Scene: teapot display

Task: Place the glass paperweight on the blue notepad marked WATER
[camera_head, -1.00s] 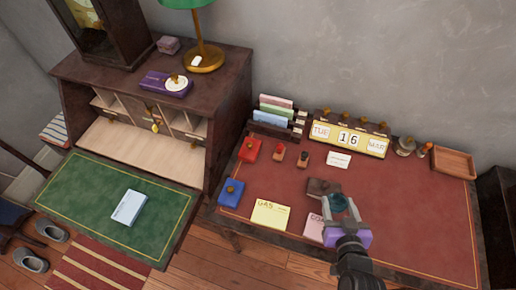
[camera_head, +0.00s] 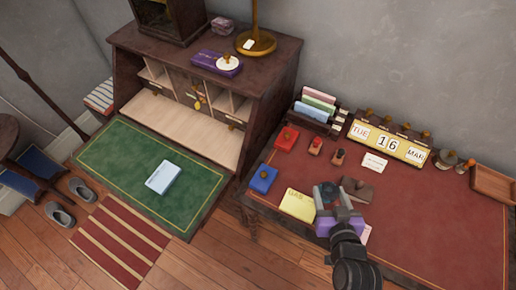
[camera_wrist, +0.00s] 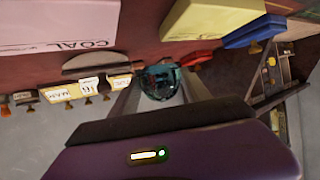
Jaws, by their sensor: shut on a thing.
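The glass paperweight (camera_head: 327,191), dark teal and rounded, is between the fingers of my gripper (camera_head: 334,198). My gripper is shut on it above the red desk top, beside the yellow notepad. In the wrist view the glass paperweight (camera_wrist: 162,84) shows between the fingers (camera_wrist: 160,92). A light blue notepad (camera_head: 164,177) lies on the green fold-down leaf of the bureau, to the left and well apart from my gripper. Its writing is too small to read. The leaf holds nothing else.
The red desk (camera_head: 440,235) carries a yellow notepad (camera_head: 298,205), a pink COAL notepad (camera_wrist: 60,25), blue and red boxes (camera_head: 263,180), stamps, a card rack and a calendar (camera_head: 388,142). The bureau's raised side (camera_head: 272,112) stands between desk and leaf. Slippers lie on the floor.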

